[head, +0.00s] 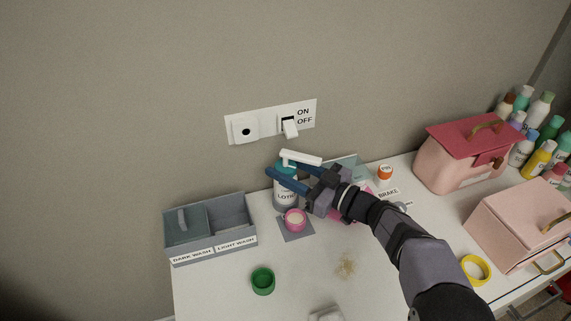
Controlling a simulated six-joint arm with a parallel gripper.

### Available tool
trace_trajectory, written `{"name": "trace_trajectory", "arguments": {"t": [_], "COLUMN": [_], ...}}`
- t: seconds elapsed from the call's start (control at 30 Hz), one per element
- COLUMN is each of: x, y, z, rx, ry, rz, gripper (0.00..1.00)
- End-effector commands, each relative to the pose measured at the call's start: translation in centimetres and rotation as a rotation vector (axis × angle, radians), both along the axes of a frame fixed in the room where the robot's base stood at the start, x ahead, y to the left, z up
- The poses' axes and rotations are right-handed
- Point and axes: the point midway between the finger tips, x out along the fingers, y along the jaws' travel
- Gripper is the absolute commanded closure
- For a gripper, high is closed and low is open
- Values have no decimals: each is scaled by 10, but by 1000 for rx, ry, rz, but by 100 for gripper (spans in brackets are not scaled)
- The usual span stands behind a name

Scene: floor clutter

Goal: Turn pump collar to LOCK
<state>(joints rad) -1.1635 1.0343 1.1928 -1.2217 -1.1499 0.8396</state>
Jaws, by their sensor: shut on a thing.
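The pump bottle (285,195) stands upright near the wall, grey-blue with a white label reading "LOTI…". Its white pump head (300,158) points to the right. The teal pump collar (283,169) shows between my blue fingers. My gripper (286,173) reaches in from the right and is shut on the collar, one finger in front and one behind. LOCK marks cannot be made out, and the gripper hides part of the bottle's top.
A pink cup (294,220) on a grey mat (297,235) stands just in front of the bottle. A two-part bin (210,245) is at left, a green cup (262,281) in front. Pink cases (462,165) stand at right. A switch plate (270,122) is on the wall above.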

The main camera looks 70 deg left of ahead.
Motion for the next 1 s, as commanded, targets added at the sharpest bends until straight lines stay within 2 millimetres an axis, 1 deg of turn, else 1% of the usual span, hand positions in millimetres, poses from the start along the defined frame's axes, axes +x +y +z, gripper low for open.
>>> {"name": "trace_trajectory", "arguments": {"t": [0.2,0.63,0.67,0.7,0.73,1.0], "x": [1,0,0,0,0,0], "y": [0,0,0,0,0,0], "z": [1,2,2,2,2,1], "rx": [1,2,2,2,3,2], "ry": [4,5,5,5,5,3], "rz": [37,44,44,44,44,44], "gripper": [100,100,57,47,40,40]}}
